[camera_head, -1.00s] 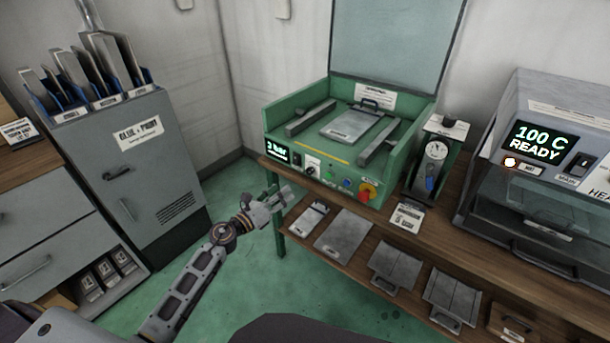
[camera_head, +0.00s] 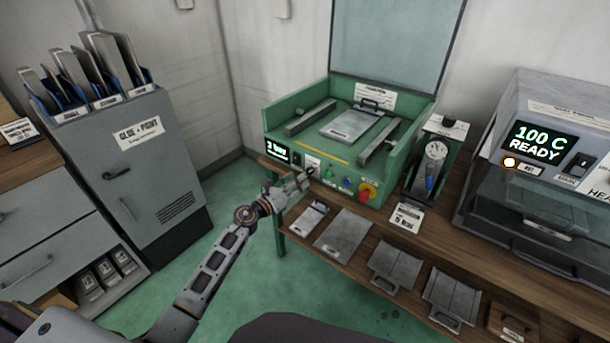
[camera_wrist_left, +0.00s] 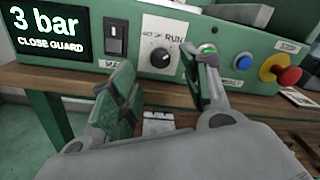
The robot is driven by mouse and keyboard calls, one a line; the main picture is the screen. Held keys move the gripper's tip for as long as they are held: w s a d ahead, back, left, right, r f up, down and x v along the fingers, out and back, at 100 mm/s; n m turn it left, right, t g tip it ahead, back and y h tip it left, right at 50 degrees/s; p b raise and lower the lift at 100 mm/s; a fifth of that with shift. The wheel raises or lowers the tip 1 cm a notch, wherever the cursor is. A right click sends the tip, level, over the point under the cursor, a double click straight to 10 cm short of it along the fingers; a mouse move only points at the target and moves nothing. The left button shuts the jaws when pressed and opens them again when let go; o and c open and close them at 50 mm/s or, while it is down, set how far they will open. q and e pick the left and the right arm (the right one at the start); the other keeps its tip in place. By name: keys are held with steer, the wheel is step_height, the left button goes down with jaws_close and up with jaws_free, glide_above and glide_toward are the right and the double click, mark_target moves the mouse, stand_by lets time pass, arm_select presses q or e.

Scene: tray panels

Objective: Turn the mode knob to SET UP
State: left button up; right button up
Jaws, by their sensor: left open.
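The mode knob (camera_wrist_left: 160,57) is a round black knob on a white plate on the front of the green press (camera_head: 322,187). In the left wrist view the word RUN stands at the plate's upper right; other lettering at its left is too small to read. In the head view the knob is largely hidden by my gripper. My left gripper (camera_head: 306,177) is open in front of the panel. In the left wrist view its fingers (camera_wrist_left: 163,80) stand either side of the knob, with a gap between each and the knob. My right gripper is not in view.
Left of the knob are a black rocker switch (camera_wrist_left: 115,40) and a display (camera_wrist_left: 45,32) reading 3 bar, CLOSE GUARD. Right of it are a green button (camera_wrist_left: 207,48), a blue button (camera_wrist_left: 243,61) and a red stop button (camera_wrist_left: 289,75). The wooden bench edge (camera_wrist_left: 170,95) runs below.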

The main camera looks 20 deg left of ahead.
mark_target(308, 172)
arm_select(q)
steer(key=shift+x, duration=2.15)
steer(key=shift+w+d, duration=0.1)
steer(key=shift+w, duration=0.25)
steer(key=shift+w+d, duration=0.1)
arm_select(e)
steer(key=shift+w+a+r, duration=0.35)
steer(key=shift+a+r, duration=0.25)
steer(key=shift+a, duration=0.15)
